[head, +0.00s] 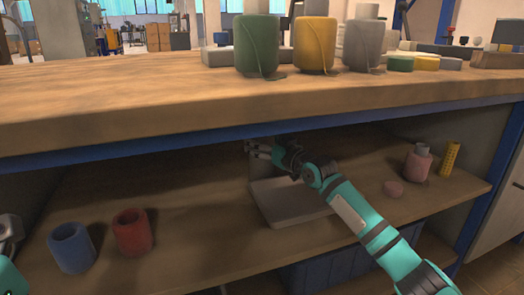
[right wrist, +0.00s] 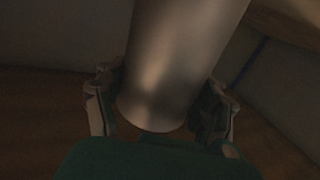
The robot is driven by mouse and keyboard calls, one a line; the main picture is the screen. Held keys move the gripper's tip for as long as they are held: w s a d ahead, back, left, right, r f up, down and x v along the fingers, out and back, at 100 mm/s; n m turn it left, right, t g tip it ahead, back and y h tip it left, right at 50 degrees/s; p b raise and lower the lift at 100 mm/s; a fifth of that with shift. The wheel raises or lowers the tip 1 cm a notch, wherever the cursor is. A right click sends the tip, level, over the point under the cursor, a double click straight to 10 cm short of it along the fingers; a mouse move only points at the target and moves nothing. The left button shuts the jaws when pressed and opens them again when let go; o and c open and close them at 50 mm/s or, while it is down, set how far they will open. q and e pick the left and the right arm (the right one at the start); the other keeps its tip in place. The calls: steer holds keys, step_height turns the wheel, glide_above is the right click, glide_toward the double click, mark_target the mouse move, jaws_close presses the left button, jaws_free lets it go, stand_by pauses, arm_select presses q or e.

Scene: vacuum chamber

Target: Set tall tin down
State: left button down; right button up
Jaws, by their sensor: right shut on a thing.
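The tall tin (right wrist: 180,60) is a smooth, grey metallic cylinder in the right wrist view. It stands tilted in the picture between the two fingers of my right gripper (right wrist: 160,108), which is shut on it. In the head view my right gripper (head: 260,149) reaches under the workbench top, over the lower shelf (head: 190,205). A grey shape just below the fingers there seems to be the tin, mostly hidden in shadow. I cannot tell whether its base touches anything. Part of my left arm shows at the left edge, with a grey end piece (head: 10,228) whose jaws are unclear.
A pale flat tray or box (head: 285,203) lies below my right arm. A blue cup (head: 72,248) and a red cup (head: 133,232) stand left on the shelf. A pink bottle (head: 417,163) and yellow cylinder (head: 450,158) stand right. The bench top (head: 130,95) overhangs.

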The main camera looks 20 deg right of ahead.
steer(key=shift+r, duration=0.1)
steer(key=o, duration=1.1)
steer(key=shift+f, duration=0.25)
steer(key=o, duration=0.6)
steer(key=shift+c, duration=0.2)
steer(key=shift+r, duration=0.15)
